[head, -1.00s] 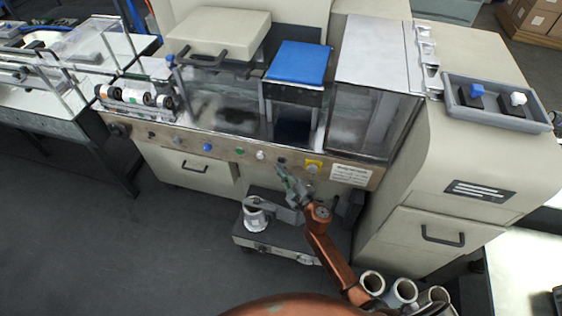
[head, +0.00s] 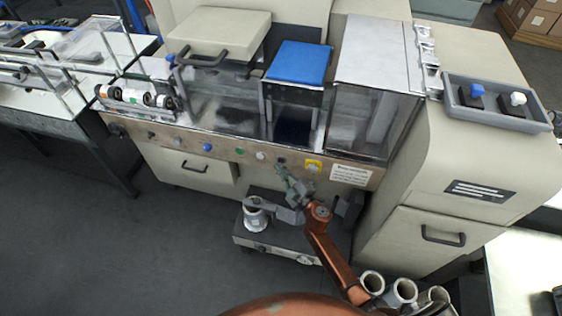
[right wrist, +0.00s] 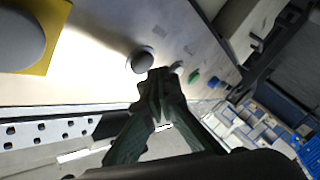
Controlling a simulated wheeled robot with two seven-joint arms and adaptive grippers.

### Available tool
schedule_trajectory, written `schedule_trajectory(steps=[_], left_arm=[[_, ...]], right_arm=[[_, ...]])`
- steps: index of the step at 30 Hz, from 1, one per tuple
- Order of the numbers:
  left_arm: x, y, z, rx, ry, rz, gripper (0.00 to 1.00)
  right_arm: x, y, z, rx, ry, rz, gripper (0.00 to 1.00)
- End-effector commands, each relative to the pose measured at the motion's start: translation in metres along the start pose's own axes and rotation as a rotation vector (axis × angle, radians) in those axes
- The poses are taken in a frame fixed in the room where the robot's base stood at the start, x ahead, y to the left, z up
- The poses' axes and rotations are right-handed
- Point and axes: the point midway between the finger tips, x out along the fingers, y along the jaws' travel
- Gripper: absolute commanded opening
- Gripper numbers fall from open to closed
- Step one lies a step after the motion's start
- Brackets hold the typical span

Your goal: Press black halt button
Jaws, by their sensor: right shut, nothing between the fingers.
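The black button (head: 281,161) sits on the metal front panel of the wrapper, between a white button and a yellow-backed button. In the right wrist view the black button (right wrist: 141,60) stands out from the panel, just left of and beyond my fingertips. My right gripper (head: 281,170) is shut and empty, just below the button in the head view. It also shows in the right wrist view (right wrist: 160,76). The fingertips look very close to the button; I cannot tell whether they touch it. My left gripper is not in view.
Beside the black button are a white button (head: 261,155), a green button (head: 240,151) and a button on a yellow plate (head: 313,166). A low grey unit (head: 285,245) with a white roll (head: 254,216) stands below the panel. Dark floor lies open at left.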

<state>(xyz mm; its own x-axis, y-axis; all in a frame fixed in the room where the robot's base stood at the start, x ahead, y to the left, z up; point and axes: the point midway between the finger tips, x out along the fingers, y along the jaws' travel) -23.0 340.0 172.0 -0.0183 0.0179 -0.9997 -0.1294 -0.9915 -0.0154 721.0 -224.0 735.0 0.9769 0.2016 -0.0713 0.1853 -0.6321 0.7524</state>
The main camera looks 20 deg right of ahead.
Motion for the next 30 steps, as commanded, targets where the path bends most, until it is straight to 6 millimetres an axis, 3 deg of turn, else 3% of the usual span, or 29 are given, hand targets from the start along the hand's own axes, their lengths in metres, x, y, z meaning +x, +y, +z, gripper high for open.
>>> schedule_trajectory(steps=[30], left_arm=[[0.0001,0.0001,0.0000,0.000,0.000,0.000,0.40]], right_arm=[[0.0074,0.0061,0.0058,0.000,0.000,0.000,0.00]])
